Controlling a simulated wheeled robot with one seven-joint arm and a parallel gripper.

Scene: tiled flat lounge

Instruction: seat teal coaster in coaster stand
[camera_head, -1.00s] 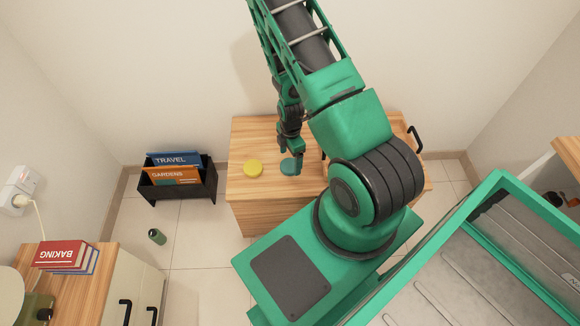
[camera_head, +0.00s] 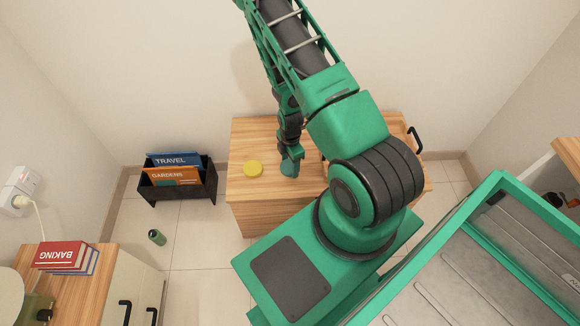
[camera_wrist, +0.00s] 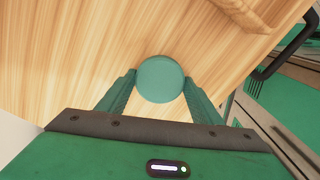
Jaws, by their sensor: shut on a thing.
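The teal coaster (camera_head: 287,170) is a round disc on the wooden cabinet top, partly covered by my gripper in the head view. My gripper (camera_head: 290,162) points down at it. In the wrist view the teal coaster (camera_wrist: 160,79) sits between the two fingertips of my gripper (camera_wrist: 160,84), one finger at each side, and the jaws are shut on it. I cannot tell whether it is lifted off the wood. I cannot clearly make out the coaster stand; a raised wooden piece (camera_wrist: 246,12) at the wrist view's top edge is cut off, and my arm hides part of the cabinet top.
A black rack (camera_head: 178,190) with books stands on the floor to the left, near a green can (camera_head: 157,237). Walls close in behind the cabinet.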

